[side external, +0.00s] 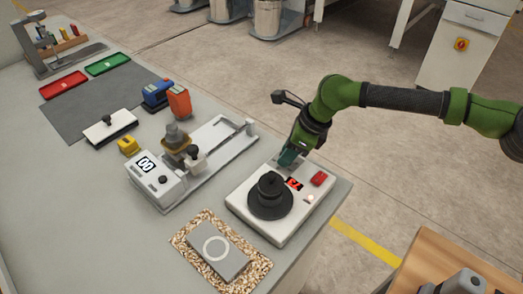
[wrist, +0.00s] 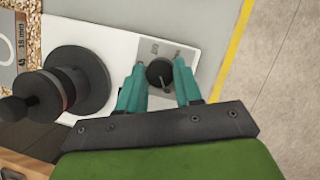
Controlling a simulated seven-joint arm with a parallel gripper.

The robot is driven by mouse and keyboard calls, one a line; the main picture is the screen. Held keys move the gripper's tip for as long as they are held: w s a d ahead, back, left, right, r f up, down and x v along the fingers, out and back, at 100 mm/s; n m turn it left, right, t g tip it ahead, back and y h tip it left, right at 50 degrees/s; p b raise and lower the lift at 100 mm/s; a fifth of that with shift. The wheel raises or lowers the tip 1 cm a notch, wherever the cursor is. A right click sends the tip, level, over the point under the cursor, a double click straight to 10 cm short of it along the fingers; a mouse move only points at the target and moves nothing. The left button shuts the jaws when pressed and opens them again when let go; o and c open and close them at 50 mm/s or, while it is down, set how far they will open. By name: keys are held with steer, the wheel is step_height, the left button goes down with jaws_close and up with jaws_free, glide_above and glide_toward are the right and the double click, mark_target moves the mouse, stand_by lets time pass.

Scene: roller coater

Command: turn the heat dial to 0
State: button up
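A black round dial (wrist: 159,73) with a pale pointer line sits on a white unit (wrist: 120,44) in the wrist view. I take it to be the heat dial; its marks are too small to read. The pointer line runs toward the bottom of the picture, slightly right. My gripper (wrist: 160,66) has its teal fingers on either side of the dial, with a narrow gap showing at each side. In the side external view my gripper (side external: 288,158) is low over the far edge of the white unit (side external: 250,225). The dial is hidden there.
A stepped black knob (side external: 270,196) rises from the unit beside my gripper. A red display (side external: 294,184) and red button (side external: 318,179) are close by. A second white device (side external: 157,180) reads 00. A grey plate (side external: 216,248) lies nearer the front.

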steer(key=o, duration=0.4)
steer(key=v, duration=1.7)
steer(key=shift+d+f, duration=0.1)
